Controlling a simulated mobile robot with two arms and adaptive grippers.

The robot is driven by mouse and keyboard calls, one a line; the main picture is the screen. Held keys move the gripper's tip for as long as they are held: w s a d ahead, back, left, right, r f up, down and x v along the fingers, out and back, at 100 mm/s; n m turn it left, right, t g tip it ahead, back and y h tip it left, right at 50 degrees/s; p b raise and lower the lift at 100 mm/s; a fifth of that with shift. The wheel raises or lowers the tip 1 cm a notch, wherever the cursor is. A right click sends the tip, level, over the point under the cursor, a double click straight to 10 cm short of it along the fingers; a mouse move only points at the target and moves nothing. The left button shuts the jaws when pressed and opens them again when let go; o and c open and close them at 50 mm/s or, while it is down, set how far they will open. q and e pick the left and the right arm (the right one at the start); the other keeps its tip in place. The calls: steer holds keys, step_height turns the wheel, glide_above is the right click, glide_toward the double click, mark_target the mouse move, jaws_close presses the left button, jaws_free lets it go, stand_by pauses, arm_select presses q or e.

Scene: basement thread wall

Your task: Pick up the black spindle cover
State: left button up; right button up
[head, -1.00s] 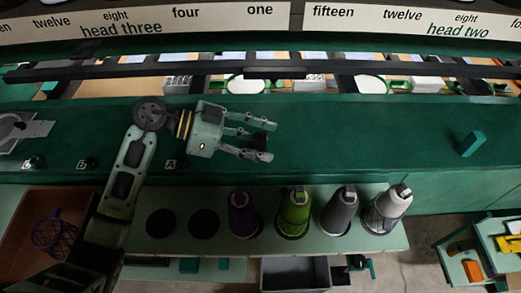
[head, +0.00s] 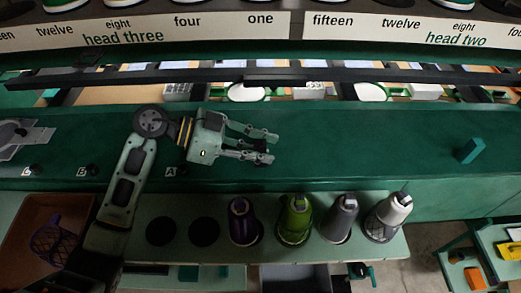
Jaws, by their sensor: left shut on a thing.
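My left gripper (head: 265,147) reaches in from the left over the green ledge, its fingers pointing right. It is shut on a small black thing (head: 262,147), which looks like the black spindle cover. The fingers hide much of it, so its full shape does not show. I cannot tell whether it is clear of the ledge or touching it. My right gripper is not in view.
Purple (head: 242,223), green (head: 295,218), grey (head: 339,217) and white (head: 388,215) thread cones stand on the lower shelf. A teal block (head: 470,149) sits on the green ledge (head: 370,150) at right. A brown bin (head: 30,225) holds a purple basket.

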mark_target(263, 143)
arm_select(q)
steer(key=r, duration=0.3)
steer(key=r+b, duration=0.1)
steer(key=shift+d+r, duration=0.2)
steer(key=shift+d, duration=0.1)
steer(key=s+d+r+b, duration=0.1)
steer(key=s+d+r, duration=0.1)
steer(key=d+r, duration=0.4)
steer(key=d, duration=0.5)
steer(key=shift+s+r, duration=0.15)
steer(key=shift+r, duration=0.1)
